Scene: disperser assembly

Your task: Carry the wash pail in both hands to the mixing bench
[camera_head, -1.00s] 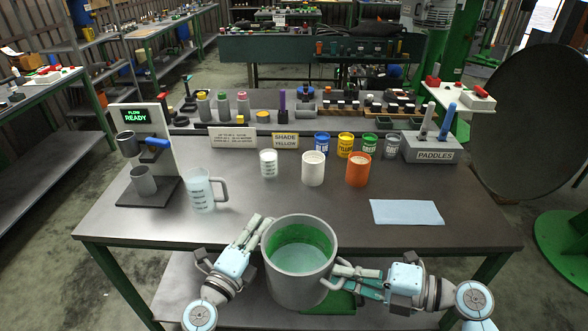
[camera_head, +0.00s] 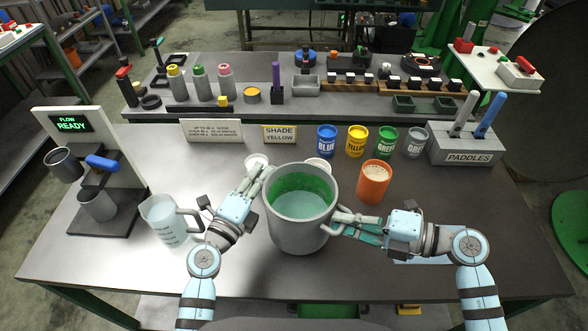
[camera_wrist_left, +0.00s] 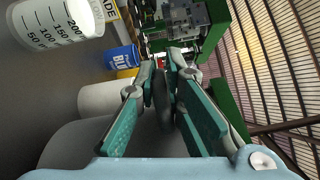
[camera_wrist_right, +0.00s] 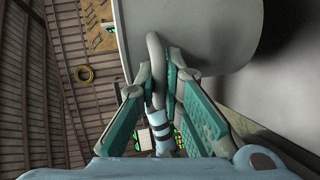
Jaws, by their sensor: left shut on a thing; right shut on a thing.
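The wash pail (camera_head: 300,236) is a grey round bucket with a green inside and pale liquid in it. It is upright over the front middle of the mixing bench (camera_head: 505,225); I cannot tell whether its base touches the top. My left gripper (camera_head: 262,182) is shut on the pail's left side, at what looks like a handle in the left wrist view (camera_wrist_left: 162,100). My right gripper (camera_head: 343,220) is shut on the right handle, a grey loop clear in the right wrist view (camera_wrist_right: 155,65). The pail hides part of the bench behind it.
A clear jug (camera_head: 165,222) stands close left of my left arm. A measuring beaker (camera_head: 256,161) and a white cup (camera_head: 319,163) are just behind the pail, an orange cup (camera_head: 373,184) to its right. A blue sheet (camera_head: 428,259) lies under my right arm. Bench space at far right is clear.

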